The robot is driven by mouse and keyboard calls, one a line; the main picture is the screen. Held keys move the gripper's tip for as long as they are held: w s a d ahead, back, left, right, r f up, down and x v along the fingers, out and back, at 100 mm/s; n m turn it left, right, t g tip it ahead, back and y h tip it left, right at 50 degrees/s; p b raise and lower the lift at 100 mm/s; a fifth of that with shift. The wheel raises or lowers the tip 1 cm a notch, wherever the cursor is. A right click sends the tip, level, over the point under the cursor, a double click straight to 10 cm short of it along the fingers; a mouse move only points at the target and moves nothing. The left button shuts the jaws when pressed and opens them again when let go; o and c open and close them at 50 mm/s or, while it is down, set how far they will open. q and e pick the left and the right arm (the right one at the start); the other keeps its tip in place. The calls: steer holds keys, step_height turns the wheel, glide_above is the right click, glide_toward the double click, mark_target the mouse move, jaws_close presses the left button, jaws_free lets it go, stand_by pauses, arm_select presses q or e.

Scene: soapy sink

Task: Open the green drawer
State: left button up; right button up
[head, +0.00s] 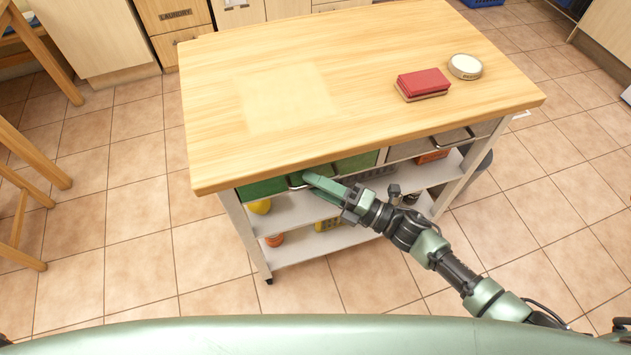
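The green drawer (262,189) is under the left part of the wooden cart's tabletop. Its front shows as a green strip below the table edge, with a metal handle (294,183) near its middle. My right gripper (308,177) reaches in from the right with its green fingers at the handle. The fingertips overlap the handle in the picture, and I cannot tell whether they are closed around it. The drawer front looks about level with the cart's front. My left gripper is not in view.
The wooden tabletop (330,75) overhangs the drawer. A grey drawer (425,146) is on the right. Lower shelves hold a yellow item (259,206) and others. Tiled floor in front is clear.

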jaws_close()
stand_by(1.4)
